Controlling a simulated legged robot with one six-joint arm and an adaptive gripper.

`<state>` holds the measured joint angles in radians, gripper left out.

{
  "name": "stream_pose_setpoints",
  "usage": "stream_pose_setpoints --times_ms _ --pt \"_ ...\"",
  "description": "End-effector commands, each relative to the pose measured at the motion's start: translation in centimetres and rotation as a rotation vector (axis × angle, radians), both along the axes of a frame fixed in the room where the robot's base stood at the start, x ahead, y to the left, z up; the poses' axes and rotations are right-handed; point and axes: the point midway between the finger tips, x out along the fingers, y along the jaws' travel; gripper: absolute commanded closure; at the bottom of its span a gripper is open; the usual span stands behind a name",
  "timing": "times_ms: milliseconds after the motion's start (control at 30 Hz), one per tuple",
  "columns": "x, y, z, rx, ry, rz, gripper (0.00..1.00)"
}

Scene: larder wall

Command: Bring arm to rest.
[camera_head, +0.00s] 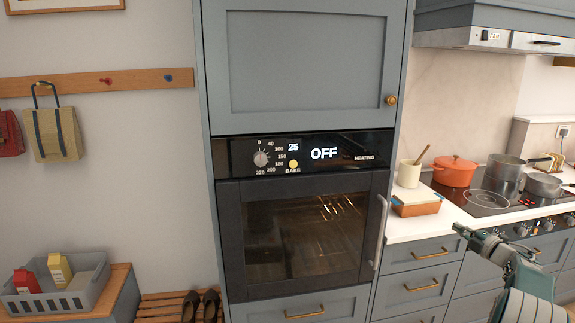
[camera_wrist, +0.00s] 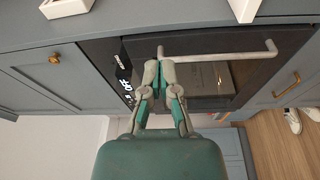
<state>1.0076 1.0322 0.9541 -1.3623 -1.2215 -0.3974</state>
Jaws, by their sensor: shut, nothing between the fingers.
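My gripper (camera_head: 463,230) is at the lower right of the head view, in front of the drawers and to the right of the oven. In the wrist view my gripper (camera_wrist: 159,66) has its fingertips together with nothing between them. Behind it in that view the oven handle (camera_wrist: 222,56) crosses the dark oven door. I cannot tell whether the fingertips touch anything there. In the head view the gripper looks apart from the oven handle (camera_head: 380,232). The oven door (camera_head: 262,285) is closed, and its display (camera_head: 323,153) reads OFF.
A grey crate (camera_head: 92,290) sits on a bench at the lower left. Shoes (camera_head: 204,305) lie on a slatted rack.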

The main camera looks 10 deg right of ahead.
Motion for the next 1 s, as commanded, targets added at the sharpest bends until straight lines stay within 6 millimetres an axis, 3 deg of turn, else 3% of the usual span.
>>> stream_pose_setpoints --times_ms 167,300,500,733,1000 --pt "3.4 3.1 5.9 0.065 -0.014 -0.101 1.00" --pt "5.5 6.9 11.1 0.154 -0.019 -0.208 1.00" --pt "6.3 12.8 16.5 0.313 -0.005 -0.346 1.00" --pt "4.2 20.2 19.9 0.525 0.051 -0.488 1.00" --pt "-1.8 29.7 20.0 0.787 0.188 -0.629 1.00"
